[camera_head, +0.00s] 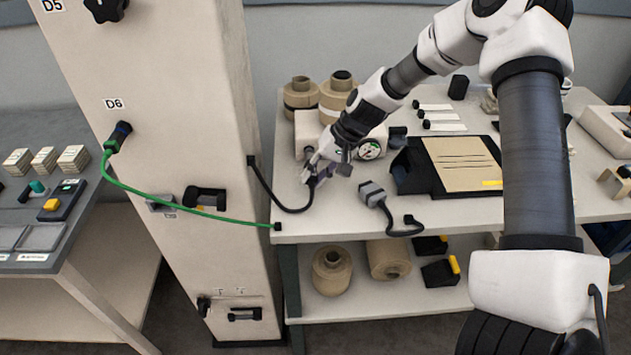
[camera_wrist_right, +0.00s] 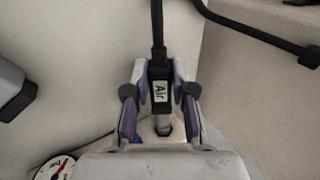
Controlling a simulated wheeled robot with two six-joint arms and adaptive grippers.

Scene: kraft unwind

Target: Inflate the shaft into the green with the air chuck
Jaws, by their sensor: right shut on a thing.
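My right gripper (camera_head: 322,172) is over the left part of the workbench, shut on the air chuck. In the right wrist view, the gripper (camera_wrist_right: 160,105) has its purple-padded fingers on both sides of the air chuck (camera_wrist_right: 160,95), a dark body with an "Air" label. A black hose runs from the chuck, and its metal nozzle points toward the gripper's palm side. A round gauge (camera_head: 370,150) with a white face is beside the wrist; it shows partly in the wrist view (camera_wrist_right: 55,168). Its needle is too small to read. The shaft and its valve cannot be made out. My left gripper is not in view.
The beige column (camera_head: 185,150) stands left of the bench, with a green hose (camera_head: 180,206) strung to the bench edge. A grey-headed corded tool (camera_head: 372,193) lies near the front. Kraft rolls (camera_head: 300,98) stand behind; a black tray with a brown sheet (camera_head: 462,165) is right.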

